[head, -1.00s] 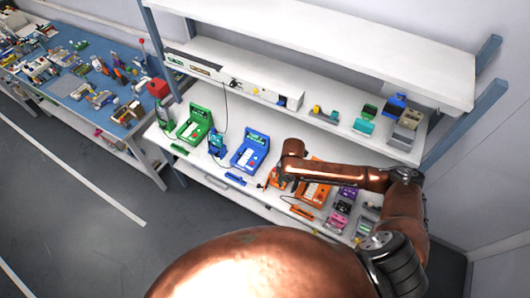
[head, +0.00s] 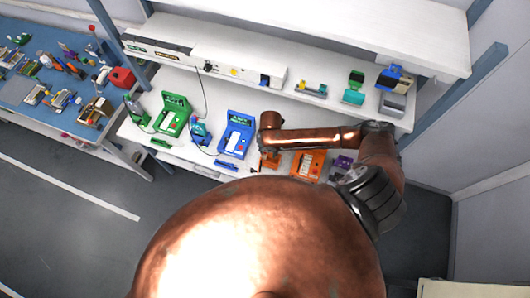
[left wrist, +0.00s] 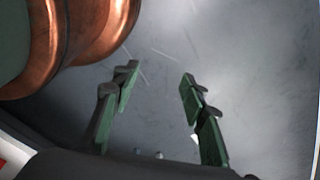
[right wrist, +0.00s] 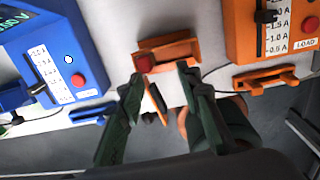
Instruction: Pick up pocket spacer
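I cannot say for certain which item is the pocket spacer. In the right wrist view, a small orange holder with a red part (right wrist: 165,54) stands on the white bench, beyond my fingertips. A thin dark and orange piece (right wrist: 155,100) shows between the fingers, with no finger seen closed on it. My right gripper (right wrist: 158,84) is open over the bench front, between the blue and orange devices. My right arm partly hides this area in the head view. My left gripper (left wrist: 157,80) is open and empty, with grey floor beyond it.
A blue device (right wrist: 55,55) and an orange device (right wrist: 272,30) flank the holder. A lower orange bracket (right wrist: 265,80) and cables lie near the bench edge. A green device (head: 172,115) stands farther left. The shelf above (head: 330,95) holds several small items.

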